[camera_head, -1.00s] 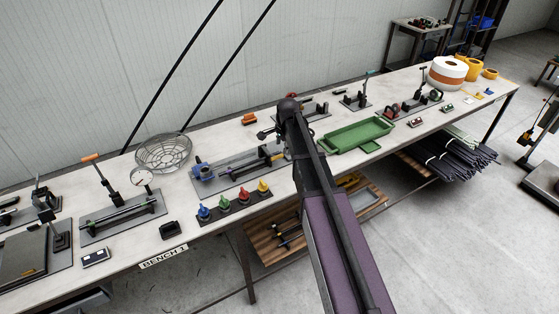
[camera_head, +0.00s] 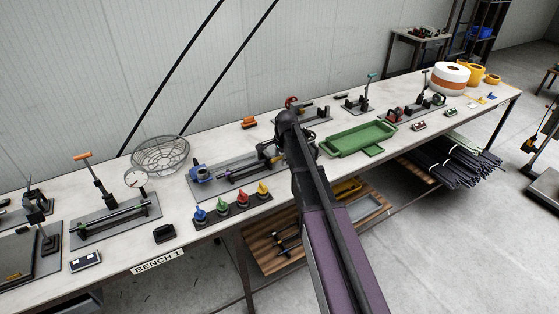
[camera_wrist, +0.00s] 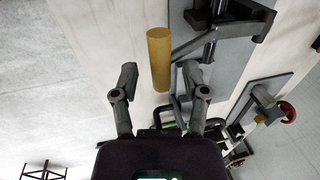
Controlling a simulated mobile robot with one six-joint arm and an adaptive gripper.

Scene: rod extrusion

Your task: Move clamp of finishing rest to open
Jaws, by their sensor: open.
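My gripper (camera_wrist: 160,78) is open in the wrist view, its two fingers spread apart. A tan-yellow cylindrical handle (camera_wrist: 159,58) lies ahead of the gap between the fingers, apparently not gripped. Beside it a dark clamp-like fixture (camera_wrist: 232,22) with a short purple rod stands on a grey plate. This looks like the station (camera_head: 232,173) with a blue unit and purple rod in the head view. There my arm hides the station's right end and most of my gripper. I cannot tell for certain whether the handle belongs to the finishing rest clamp.
Coloured knobs (camera_head: 232,207) stand on a dark strip in front of the station. A wire basket (camera_head: 160,155) is behind left, and a green tray (camera_head: 362,138) is to the right. A red handwheel (camera_wrist: 287,112) stands on another plate. Other fixtures line the bench.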

